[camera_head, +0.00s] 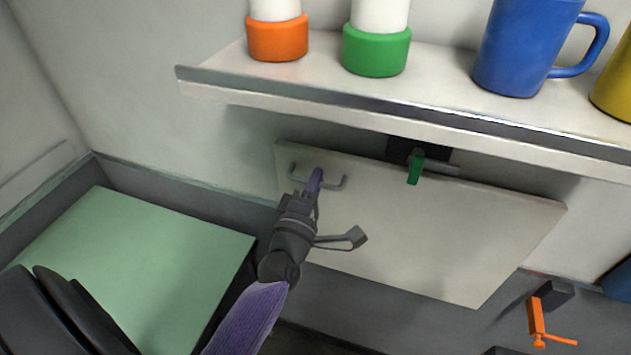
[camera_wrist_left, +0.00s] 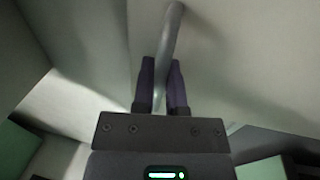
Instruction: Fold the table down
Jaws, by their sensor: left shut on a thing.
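The table (camera_head: 450,235) is a pale flat panel beneath the shelf, against the wall; I cannot tell its exact tilt. A grey bar handle (camera_head: 335,184) is near its upper left corner. A green latch tab (camera_head: 416,168) hangs from a black mount at its top edge, overlapping the panel. My left gripper (camera_head: 315,182) is shut on the handle. In the left wrist view, its purple fingers (camera_wrist_left: 162,85) stand on either side of the grey handle bar (camera_wrist_left: 171,35). My right gripper is not in view.
A shelf (camera_head: 430,115) juts out above the table, bearing an orange-based container (camera_head: 277,40), a green-based one (camera_head: 376,50), a blue mug (camera_head: 520,50) and a yellow mug (camera_head: 615,88). A green flat surface (camera_head: 130,265) lies left. An orange lever (camera_head: 538,320) is at lower right.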

